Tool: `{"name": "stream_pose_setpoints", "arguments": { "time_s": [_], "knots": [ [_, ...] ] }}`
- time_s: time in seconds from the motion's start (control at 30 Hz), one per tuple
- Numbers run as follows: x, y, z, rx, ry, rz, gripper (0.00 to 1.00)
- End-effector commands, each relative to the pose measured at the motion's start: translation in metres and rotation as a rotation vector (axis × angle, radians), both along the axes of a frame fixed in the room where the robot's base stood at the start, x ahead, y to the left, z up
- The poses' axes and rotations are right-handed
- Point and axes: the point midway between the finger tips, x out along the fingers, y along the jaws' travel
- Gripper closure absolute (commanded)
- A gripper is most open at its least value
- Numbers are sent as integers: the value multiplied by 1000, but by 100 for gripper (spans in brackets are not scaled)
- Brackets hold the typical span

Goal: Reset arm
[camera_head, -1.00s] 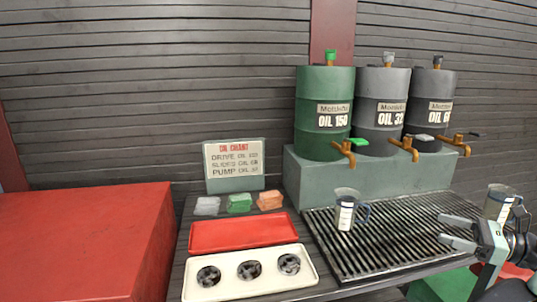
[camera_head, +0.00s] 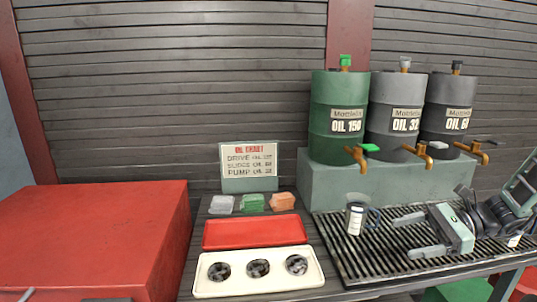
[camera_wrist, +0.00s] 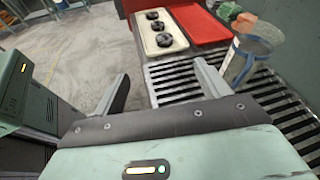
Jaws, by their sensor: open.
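My gripper (camera_head: 415,234) is above the slatted drip grate, to the right of a clear measuring jug (camera_head: 355,218) with a dark handle. Its two fingers are apart with nothing between them. In the wrist view my gripper (camera_wrist: 160,88) also shows spread and empty. The jug (camera_wrist: 246,58) stands on the grate there, beyond the right finger and apart from it. A second jug on the right is mostly hidden behind my arm in the head view.
Three oil drums, green (camera_head: 337,118), grey (camera_head: 394,112) and black (camera_head: 447,112), stand on a grey block with taps. A cream tray (camera_head: 236,288) with three dark round parts and a red tray (camera_head: 250,234) lie left of the grate (camera_head: 345,262). A red cabinet (camera_head: 100,225) stands at far left.

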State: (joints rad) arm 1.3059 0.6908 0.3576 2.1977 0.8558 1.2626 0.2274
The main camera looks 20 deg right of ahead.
Motion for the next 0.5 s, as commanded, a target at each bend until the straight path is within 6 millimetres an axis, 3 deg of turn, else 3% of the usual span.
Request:
{"name": "stream_pose_setpoints", "arguments": {
  "time_s": [0.03, 0.2, 0.5],
  "knots": [
    [6, 25, 7, -55, -1, 101, 25],
    [6, 99, 18, -248, -34, 433, 25],
    [-23, 201, 35, -577, -215, 1005, 25]
  ]
}}
